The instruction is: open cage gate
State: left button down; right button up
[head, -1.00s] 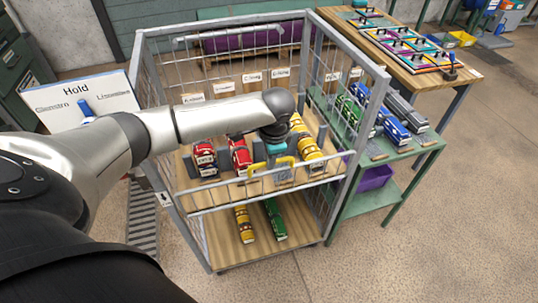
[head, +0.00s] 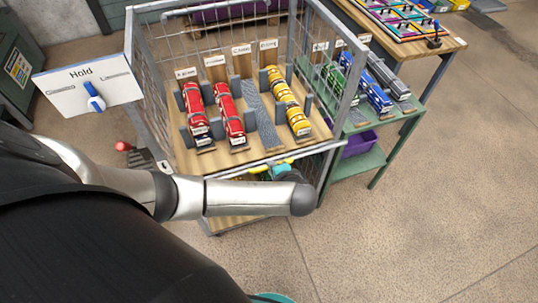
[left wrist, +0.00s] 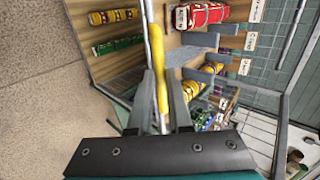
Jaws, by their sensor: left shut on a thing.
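The wire cage (head: 138,75) stands in the middle of the head view. Its front gate rail (head: 322,150) lies low along the front edge of the upper shelf, with a yellow handle (head: 262,168) on it. My left gripper (head: 283,170) is at that handle, partly hidden behind my arm. In the left wrist view the fingers of my left gripper (left wrist: 163,92) are shut around the yellow handle (left wrist: 157,60), beside the grey rail (left wrist: 147,40). Most of the gate is hidden by my arm. My right gripper is not in view.
Red trains (head: 230,108) and yellow trains (head: 286,98) lie on the upper shelf beside an empty grey lane (head: 262,118). A "Hold" sign (head: 85,85) stands left. A green shelf with blue trains (head: 378,100) stands right. The floor right and front is clear.

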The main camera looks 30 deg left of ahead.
pick_arm(q)
jog(key=s+d+f+t+y+b, duration=0.1)
jog(key=s+d+f+b, duration=0.3)
jog(key=f, duration=0.5)
jog(key=shift+d+f+t+y+b, duration=0.3)
jog(key=shift+d+f+y+b, duration=0.15)
jog(key=shift+b, duration=0.95)
jog(key=c, duration=0.8)
grip_release()
jog(key=shift+c, duration=0.2)
jog(key=shift+r, duration=0.15)
